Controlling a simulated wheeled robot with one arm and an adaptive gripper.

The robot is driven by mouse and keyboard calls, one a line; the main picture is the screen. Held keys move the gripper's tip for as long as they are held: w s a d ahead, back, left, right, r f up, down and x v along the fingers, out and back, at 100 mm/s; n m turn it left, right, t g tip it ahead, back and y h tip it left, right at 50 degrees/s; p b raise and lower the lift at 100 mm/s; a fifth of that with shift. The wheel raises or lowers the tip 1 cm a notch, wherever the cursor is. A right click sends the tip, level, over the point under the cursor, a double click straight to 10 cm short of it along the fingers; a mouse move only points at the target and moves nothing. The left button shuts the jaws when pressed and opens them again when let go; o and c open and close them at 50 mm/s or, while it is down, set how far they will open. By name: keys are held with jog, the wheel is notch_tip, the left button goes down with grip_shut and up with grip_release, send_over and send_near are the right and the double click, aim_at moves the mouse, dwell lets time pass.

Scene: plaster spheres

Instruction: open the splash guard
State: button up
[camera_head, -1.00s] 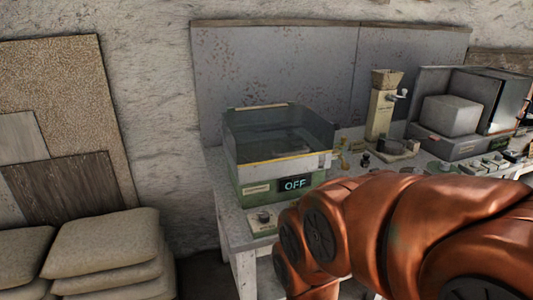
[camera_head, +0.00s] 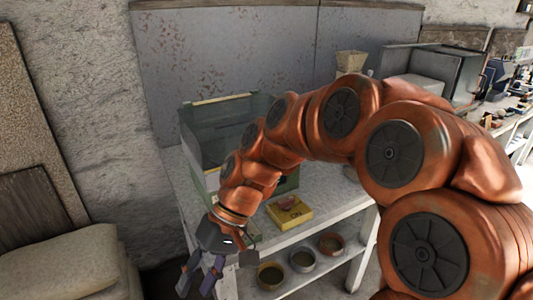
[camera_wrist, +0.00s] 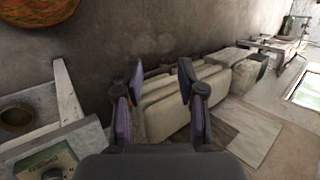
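The splash guard (camera_head: 208,122) is a clear, boxy screen with a pale strip along its back top edge. It stands on the green machine at the left end of the bench; my arm hides much of its front and the machine's display. My gripper (camera_head: 198,284) hangs low in front of the bench's left end, below and apart from the guard. In the wrist view my gripper (camera_wrist: 160,70) has its fingers spread with nothing between them. The guard cannot be made out there; a green panel with a knob (camera_wrist: 52,174) shows at lower left.
A yellow box (camera_head: 288,212) lies near the bench's front edge. Several bowls, one of them reddish (camera_head: 331,243), stand on the lower shelf. Stacked sacks (camera_head: 62,262) lie on the floor at left, and also fill the middle of the wrist view (camera_wrist: 190,105).

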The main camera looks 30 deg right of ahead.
jog(key=w+d+r+m+t+y+b, duration=0.1)
jog(key=w+d+r+m+t+y, duration=0.15)
jog(key=w+d, duration=0.5)
jog(key=w+d+r+m+t+y+b, duration=0.1)
jog(key=w+d+r+t+y, duration=0.25)
jog(key=w+d, duration=0.4)
jog(key=w+d+f+m+t+h, duration=0.15)
jog(key=d+t, duration=0.35)
jog(key=d, duration=0.6)
jog(key=w+d+f+m+t+y, duration=0.1)
jog(key=w+d+m+t, duration=0.2)
jog(key=d+t, duration=0.55)
jog(key=w+g, duration=0.1)
jog(key=w+a+g, duration=0.1)
jog(key=w, duration=0.1)
jog(key=w+a+r+g+p, duration=0.1)
jog(key=w, duration=0.1)
jog(key=shift+w, duration=0.25)
grip_shut()
